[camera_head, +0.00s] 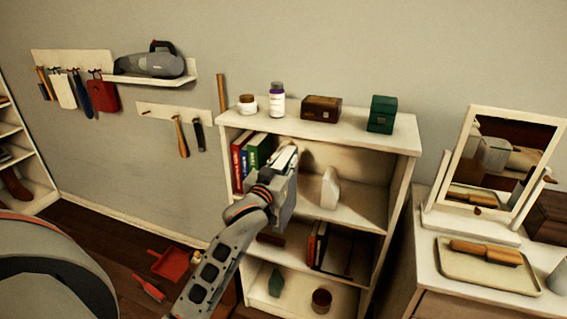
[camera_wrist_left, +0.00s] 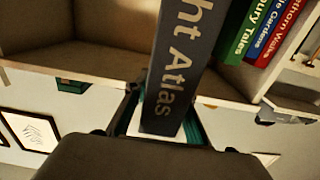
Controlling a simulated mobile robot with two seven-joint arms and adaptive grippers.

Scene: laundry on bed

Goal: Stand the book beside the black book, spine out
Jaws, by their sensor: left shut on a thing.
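White shows at the book's near end. In the head view my left gripper (camera_head: 284,168) is at the upper compartment of the white bookcase, just right of the green book (camera_head: 262,146). It hides much of what is there. I cannot pick out a separate black book beside it. My right gripper is not in view.
Blue (camera_head: 244,160) and red (camera_head: 236,168) books stand left of the green one. A white object (camera_head: 330,188) stands to the gripper's right in the same compartment. The bookcase top (camera_head: 350,118) holds bottles and boxes. A dresser (camera_head: 455,300) with a mirror stands at right.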

